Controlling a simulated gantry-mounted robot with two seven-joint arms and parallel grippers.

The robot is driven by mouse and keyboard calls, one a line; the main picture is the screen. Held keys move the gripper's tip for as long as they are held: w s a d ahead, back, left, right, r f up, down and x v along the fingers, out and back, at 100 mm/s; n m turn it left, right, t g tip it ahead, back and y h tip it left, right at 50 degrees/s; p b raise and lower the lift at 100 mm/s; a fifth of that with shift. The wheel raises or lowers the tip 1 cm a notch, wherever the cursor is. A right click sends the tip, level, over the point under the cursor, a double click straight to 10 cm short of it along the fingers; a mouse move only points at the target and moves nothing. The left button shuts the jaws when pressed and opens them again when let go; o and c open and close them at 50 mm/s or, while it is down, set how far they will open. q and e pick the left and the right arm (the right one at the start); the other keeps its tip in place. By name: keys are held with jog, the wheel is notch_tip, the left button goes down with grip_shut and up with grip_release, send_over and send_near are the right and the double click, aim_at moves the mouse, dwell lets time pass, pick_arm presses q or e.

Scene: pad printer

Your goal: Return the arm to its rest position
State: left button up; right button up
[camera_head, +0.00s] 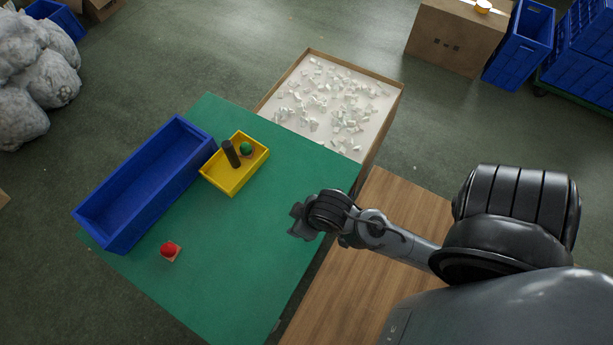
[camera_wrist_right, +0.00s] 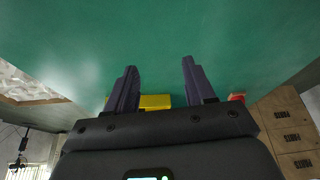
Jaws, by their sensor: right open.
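My right arm comes in from the right in the head view. Its gripper (camera_head: 299,221) hangs above the right part of the green table (camera_head: 230,265), with nothing between its fingers. In the right wrist view the two fingers of this gripper (camera_wrist_right: 160,88) stand apart over bare green surface. My left gripper is in neither view.
A yellow bin (camera_head: 233,188) holds a dark cylinder (camera_head: 231,154) and a green round object (camera_head: 247,149). A long blue bin (camera_head: 150,190) stands left of it. A red object (camera_head: 169,249) sits at the front left. A box of white pieces (camera_head: 335,100) stands behind.

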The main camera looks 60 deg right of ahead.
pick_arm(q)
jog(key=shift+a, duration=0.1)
pick_arm(e)
jog(key=shift+s+a+r+n+g, duration=0.15)
jog(key=shift+s+n+g, duration=0.25)
jog(key=shift+s, duration=0.8)
jog(key=shift+r, duration=0.15)
